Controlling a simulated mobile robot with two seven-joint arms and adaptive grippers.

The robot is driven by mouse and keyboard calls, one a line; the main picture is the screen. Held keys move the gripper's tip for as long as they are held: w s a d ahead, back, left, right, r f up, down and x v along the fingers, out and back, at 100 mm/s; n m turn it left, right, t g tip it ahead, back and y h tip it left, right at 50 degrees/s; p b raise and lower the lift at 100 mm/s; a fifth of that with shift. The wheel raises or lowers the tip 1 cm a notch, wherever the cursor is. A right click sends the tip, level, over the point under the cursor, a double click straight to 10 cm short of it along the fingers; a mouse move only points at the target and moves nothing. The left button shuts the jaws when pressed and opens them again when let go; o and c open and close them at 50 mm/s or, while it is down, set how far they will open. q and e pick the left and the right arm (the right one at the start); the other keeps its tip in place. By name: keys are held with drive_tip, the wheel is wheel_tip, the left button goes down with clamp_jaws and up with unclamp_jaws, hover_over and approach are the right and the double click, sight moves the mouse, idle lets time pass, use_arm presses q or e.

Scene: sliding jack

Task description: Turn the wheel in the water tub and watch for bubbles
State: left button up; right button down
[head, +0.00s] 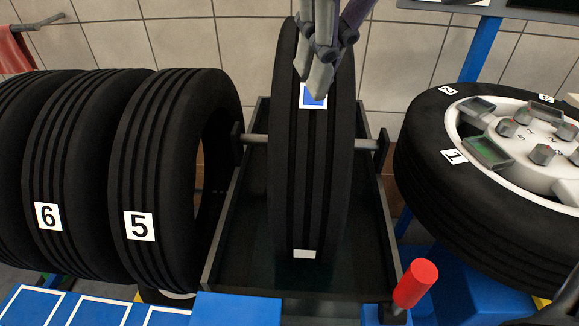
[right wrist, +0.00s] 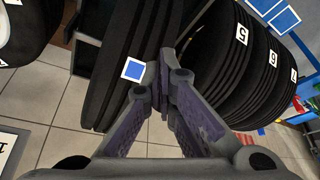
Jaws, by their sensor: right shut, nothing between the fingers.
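The wheel (head: 308,190) stands upright in the dark water tub (head: 224,238), on a grey axle bar (head: 256,140) that spans the tub. A blue square with a white border (head: 313,97) is on its upper tread, and a white patch (head: 304,254) is low on the tread. The water in the tub is dark, and I cannot make out bubbles. My right gripper (head: 312,84) is shut and empty at the upper tread, by the blue square; I cannot tell whether it touches. In the right wrist view its fingertips (right wrist: 164,82) are together beside the tread. My left gripper is out of view.
Tyres numbered 6 (head: 75,180) and 5 (head: 170,150) stand on the left. A tyre on a white hub (head: 470,210) lies tilted on the right. A red-handled lever (head: 415,284) rises at the tub's front right corner. A tiled wall is behind.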

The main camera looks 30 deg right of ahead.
wheel_tip(320, 180, up, 3)
drive_tip(key=shift+s+f, duration=0.1)
drive_tip(key=shift+s, duration=0.05)
drive_tip(key=w+d, duration=0.3)
drive_tip(key=w, duration=0.3)
drive_tip(key=w+d, duration=0.4)
drive_tip(key=w, duration=0.2)
drive_tip(key=w+d, duration=0.4)
drive_tip(key=w, duration=0.2)
drive_tip(key=shift+w+f, duration=0.15)
drive_tip(key=shift+w, duration=0.05)
